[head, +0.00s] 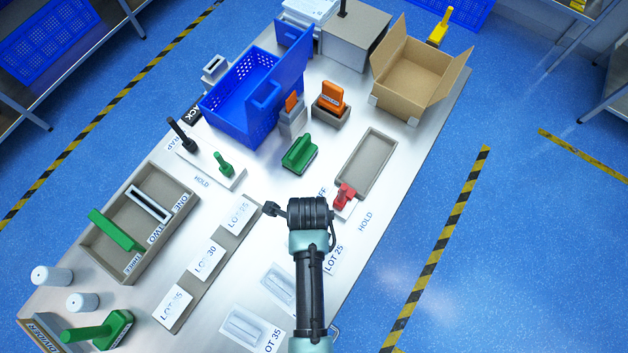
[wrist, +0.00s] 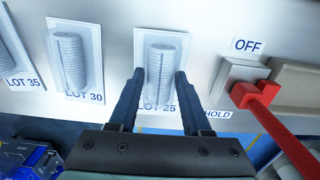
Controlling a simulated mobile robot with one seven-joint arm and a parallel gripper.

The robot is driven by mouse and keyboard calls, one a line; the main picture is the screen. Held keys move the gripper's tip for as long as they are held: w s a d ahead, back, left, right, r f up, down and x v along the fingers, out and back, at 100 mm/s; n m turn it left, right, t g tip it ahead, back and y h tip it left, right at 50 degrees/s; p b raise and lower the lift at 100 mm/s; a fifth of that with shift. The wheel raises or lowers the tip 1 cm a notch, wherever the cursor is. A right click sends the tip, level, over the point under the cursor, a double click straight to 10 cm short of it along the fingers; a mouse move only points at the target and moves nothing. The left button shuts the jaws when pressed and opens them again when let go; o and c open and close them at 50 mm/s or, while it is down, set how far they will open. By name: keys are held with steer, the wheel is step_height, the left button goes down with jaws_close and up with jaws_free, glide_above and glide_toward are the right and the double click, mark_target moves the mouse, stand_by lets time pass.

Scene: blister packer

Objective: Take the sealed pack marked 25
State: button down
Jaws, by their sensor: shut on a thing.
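The sealed pack marked 25 (wrist: 162,52) is a pale flat card with a grey ribbed blister, beside the printed label LOT 25, in the wrist view. My gripper (wrist: 160,76) has one dark finger on each side of the blister's lower part and is shut on this pack. In the head view my gripper (head: 308,212) is over the right part of the table and hides the pack; only the label LOT 25 (head: 333,258) shows. Two like packs lie beside it, at LOT 30 (wrist: 73,60) and at LOT 35 (wrist: 8,50).
A red lever (head: 345,195) on a block marked OFF stands close to the right of the pack in the wrist view. A grey tray (head: 393,145) lies behind it. White lot cards (head: 206,259) lie to the left. A blue crate (head: 215,105) and open carton (head: 440,85) stand farther back.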

steer(key=shift+r, duration=0.2)
steer(key=shift+r+p, duration=1.7)
steer(key=shift+p, duration=0.4)
